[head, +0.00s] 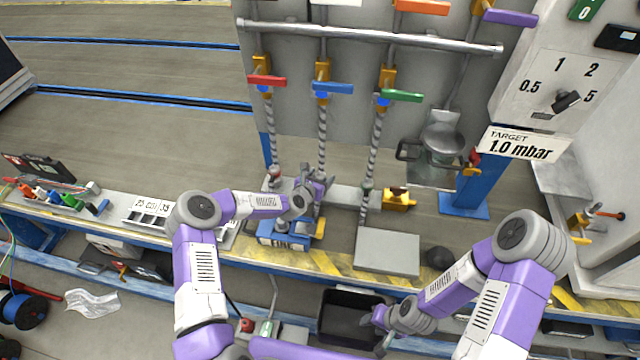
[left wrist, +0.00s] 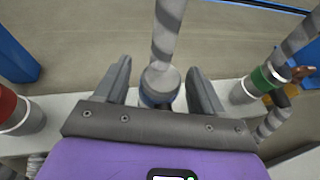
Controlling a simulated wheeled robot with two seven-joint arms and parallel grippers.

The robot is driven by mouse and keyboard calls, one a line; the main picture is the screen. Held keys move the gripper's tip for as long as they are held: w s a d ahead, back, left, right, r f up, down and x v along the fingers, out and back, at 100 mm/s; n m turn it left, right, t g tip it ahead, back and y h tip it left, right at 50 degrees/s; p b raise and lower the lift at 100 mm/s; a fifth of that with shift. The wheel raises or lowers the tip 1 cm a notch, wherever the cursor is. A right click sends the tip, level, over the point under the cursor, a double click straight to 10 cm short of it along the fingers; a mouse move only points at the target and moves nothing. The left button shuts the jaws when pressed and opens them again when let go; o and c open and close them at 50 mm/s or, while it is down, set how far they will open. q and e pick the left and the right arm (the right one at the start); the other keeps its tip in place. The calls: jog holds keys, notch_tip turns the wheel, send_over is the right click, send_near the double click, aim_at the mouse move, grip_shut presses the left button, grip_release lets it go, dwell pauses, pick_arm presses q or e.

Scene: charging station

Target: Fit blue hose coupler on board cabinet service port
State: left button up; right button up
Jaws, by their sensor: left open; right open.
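The blue-banded hose coupler (left wrist: 160,86) stands upright at the lower end of a grey striped hose (head: 322,135). It is between the two fingers of my left gripper (left wrist: 158,70), which is open with a gap on each side. In the head view my left gripper (head: 318,183) hides most of the coupler. My right gripper (head: 378,320) is open, empty and low, over a black bin. The grey cabinet (head: 555,85) with a dial and "TARGET 1.0 mbar" sign stands at the right. A brass fitting with an orange handle (head: 598,214) is on its lower side; I cannot tell whether it is the service port.
A red-banded coupler (left wrist: 18,112) stands left and a green-banded one (left wrist: 262,84) right of the blue one, both close by. A grey block (head: 387,251) and a brass piece (head: 398,199) lie right of my left gripper. The black bin (head: 345,310) is below the bench edge.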

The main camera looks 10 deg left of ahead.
pick_arm(q)
jog(key=c, duration=1.2)
